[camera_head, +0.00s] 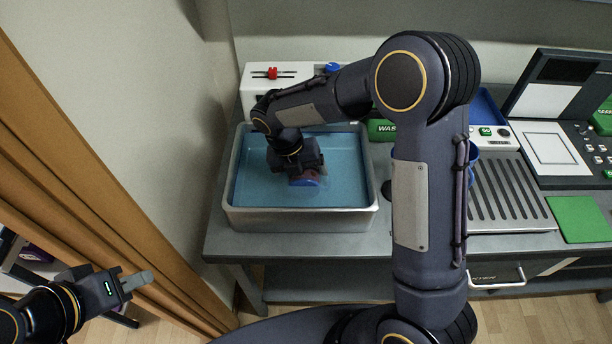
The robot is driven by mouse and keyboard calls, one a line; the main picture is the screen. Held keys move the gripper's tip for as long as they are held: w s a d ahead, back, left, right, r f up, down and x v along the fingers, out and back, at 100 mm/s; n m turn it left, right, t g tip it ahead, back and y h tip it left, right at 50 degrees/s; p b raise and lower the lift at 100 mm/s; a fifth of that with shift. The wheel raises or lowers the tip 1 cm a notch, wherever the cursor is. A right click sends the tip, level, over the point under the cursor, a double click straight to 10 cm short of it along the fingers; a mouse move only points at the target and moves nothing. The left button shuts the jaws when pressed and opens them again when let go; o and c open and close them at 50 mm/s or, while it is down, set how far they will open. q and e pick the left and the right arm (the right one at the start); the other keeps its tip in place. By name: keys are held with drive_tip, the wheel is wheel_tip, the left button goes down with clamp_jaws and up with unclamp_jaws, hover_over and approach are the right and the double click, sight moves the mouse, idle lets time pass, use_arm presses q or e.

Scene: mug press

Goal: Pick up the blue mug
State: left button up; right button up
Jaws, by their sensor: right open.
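A blue mug-like thing (305,182) with a reddish patch sits in the water of the metal basin (300,222), right under my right gripper. My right gripper (297,168) points down into the basin and is open, its fingertips at or just over this thing. The fingers hide much of it, so I cannot tell whether they touch it. Another blue thing (473,153), perhaps a mug, shows beside my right forearm at the rack and is mostly hidden. My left gripper (138,282) is at the lower left, away from the bench; its finger gap is unclear.
A white box with a red control (272,73) stands behind the basin. A green block labelled WAS (382,129) is to its right. A slatted drain rack (508,193), a green mat (578,219) and a control panel fill the right. A wooden frame (95,195) stands at left.

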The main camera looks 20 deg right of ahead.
drive_tip(key=shift+c, duration=0.4)
drive_tip(key=c, duration=1)
drive_tip(key=shift+r, duration=0.15)
